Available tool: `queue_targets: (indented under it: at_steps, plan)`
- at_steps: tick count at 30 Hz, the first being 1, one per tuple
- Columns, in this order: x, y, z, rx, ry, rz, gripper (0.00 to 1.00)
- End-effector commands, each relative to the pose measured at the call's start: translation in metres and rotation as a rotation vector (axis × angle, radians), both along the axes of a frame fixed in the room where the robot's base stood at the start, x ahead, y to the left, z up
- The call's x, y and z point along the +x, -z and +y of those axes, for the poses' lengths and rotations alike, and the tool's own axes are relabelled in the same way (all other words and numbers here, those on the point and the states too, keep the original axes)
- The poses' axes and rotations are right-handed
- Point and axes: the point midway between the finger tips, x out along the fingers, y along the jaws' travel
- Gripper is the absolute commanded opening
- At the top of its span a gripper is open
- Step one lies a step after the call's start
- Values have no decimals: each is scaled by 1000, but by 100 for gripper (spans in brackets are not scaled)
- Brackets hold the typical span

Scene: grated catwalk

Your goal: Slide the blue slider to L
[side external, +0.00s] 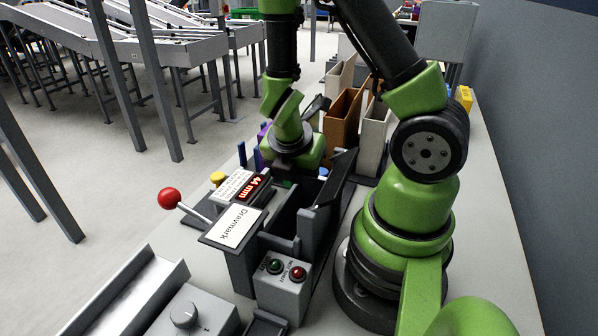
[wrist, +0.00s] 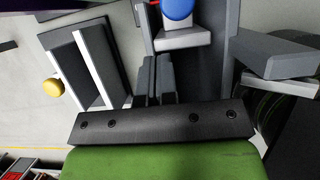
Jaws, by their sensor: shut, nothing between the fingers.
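The blue slider knob (wrist: 178,9) is round and shows at the top edge of the wrist view, partly cut off. It sits above a pale block in a dark channel. In the side external view a small bit of blue (side external: 323,172), perhaps the same knob, shows just right of my gripper. My gripper (wrist: 155,78) is shut and empty; its two dark fingers lie together below the blue knob in the wrist view, apart from it in the picture. In the side external view my gripper's tips are hidden behind the machine. I cannot make out an L mark.
The machine has a Drawmark plate (side external: 234,226), a red 44 mm display (side external: 256,190), a red ball lever (side external: 170,198) and a button box (side external: 283,285). A yellow knob (wrist: 53,88) stands left. Brown (side external: 343,120) and pale bins stand behind my gripper. A grey tray (side external: 130,295) lies front left.

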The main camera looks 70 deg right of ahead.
Motion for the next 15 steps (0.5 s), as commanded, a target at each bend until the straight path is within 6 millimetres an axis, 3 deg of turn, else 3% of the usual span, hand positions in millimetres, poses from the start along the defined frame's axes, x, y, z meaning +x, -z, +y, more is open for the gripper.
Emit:
queue_targets:
  at_steps: [9, 15]
  plan:
    - [1, 0, -39, 1, 6, -2, 0]
    - [0, 0, -47, 0, 1, -1, 0]
